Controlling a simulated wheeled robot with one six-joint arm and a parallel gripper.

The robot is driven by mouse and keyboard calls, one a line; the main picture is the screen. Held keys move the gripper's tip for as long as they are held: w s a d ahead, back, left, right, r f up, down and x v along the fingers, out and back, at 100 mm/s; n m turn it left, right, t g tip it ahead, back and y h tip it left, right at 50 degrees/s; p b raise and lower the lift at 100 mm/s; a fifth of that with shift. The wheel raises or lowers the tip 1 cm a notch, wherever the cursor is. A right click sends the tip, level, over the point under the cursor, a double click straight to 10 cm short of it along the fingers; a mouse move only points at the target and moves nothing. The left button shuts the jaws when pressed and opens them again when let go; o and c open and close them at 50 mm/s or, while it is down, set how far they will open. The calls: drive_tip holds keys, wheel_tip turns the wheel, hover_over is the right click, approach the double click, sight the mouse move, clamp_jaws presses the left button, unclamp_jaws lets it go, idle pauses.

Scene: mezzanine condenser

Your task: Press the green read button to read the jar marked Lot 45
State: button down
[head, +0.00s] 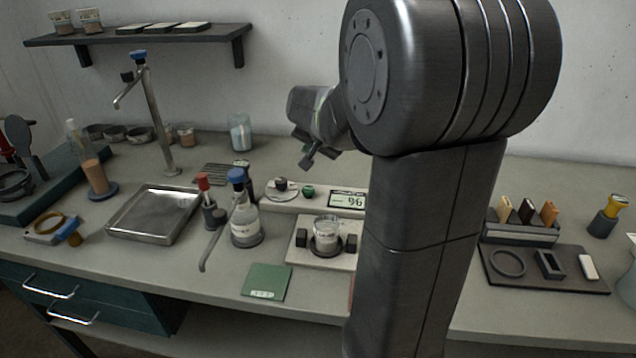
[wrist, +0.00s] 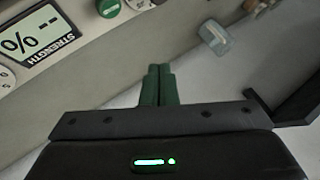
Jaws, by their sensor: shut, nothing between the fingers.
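In the wrist view the button (wrist: 108,8) is at the top edge, with the display (wrist: 28,42) at left, reading "%" and "STRENGTH". A glass jar (head: 326,232) with a pale label stands in the reader's front holder; its lettering is too small to read. My gripper (head: 307,163) is shut and empty, above and behind the button and apart from it. Its closed fingers (wrist: 159,70) show in the wrist view.
A blue-capped bottle (head: 245,215) and a red-topped bottle (head: 208,200) stand left of the reader. A green card (head: 267,282) lies in front. A metal tray (head: 153,215) is further left. A dark tray (head: 545,270) lies right of my arm, which hides the reader's right side.

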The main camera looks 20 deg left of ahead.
sight(310, 191)
drive_tip(key=shift+f, duration=0.1)
idle(0.3)
wheel_tip(310, 191, down, 9)
drive_tip(key=b, duration=0.7)
drive_tip(key=shift+r, duration=0.2)
idle(1.5)
drive_tip(key=shift+f+b, duration=0.35)
drive_tip(key=shift+f, duration=0.05)
drive_tip(key=shift+f+b, duration=0.55)
drive_tip(key=shift+f, duration=0.1)
idle(0.7)
drive_tip(key=shift+r, duration=0.1)
drive_tip(key=shift+r+p, duration=0.9)
drive_tip(key=shift+r, duration=0.1)
drive_tip(key=shift+r, duration=0.1)
